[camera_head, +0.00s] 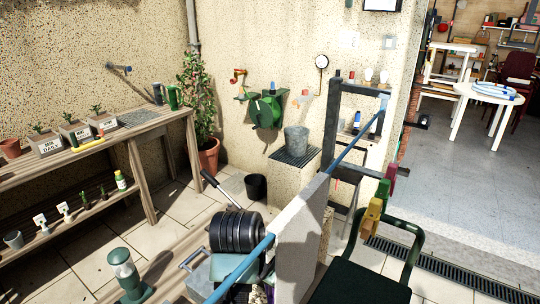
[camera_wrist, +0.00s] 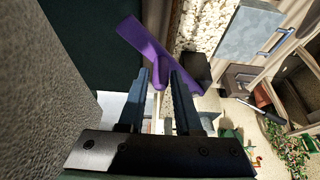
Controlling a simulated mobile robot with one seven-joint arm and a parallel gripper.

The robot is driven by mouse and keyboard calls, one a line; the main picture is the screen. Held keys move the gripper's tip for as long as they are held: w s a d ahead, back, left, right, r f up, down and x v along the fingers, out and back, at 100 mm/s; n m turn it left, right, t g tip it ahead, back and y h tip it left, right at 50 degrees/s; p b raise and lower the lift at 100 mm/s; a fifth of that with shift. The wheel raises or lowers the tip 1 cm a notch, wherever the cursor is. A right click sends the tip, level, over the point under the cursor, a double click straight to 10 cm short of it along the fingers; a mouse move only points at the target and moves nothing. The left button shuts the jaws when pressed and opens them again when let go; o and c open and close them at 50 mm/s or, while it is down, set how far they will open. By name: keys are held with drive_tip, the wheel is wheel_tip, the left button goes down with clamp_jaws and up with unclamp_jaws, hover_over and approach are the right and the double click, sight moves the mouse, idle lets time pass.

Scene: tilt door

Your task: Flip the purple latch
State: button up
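A purple latch (camera_wrist: 143,38) fills the upper middle of the wrist view, with a broad flat arm and a short stem pointing down. My gripper (camera_wrist: 162,72) has its two dark fingers apart. The latch's lower end shows in the gap between the fingertips. I cannot tell how deep it lies between them, and neither finger is clearly pressed on it. In the head view I cannot make out my gripper or surely identify the purple latch.
In the wrist view, a grey rough surface (camera_wrist: 60,80) stands close at left. In the head view, a grey panel (camera_head: 302,240) stands beside a dark green chair (camera_head: 360,285). A wooden bench (camera_head: 100,150) lines the left wall.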

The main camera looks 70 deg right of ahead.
drive_tip(key=shift+o, duration=1.1)
drive_tip(key=v, duration=1.3)
drive_tip(key=shift+f, duration=0.1)
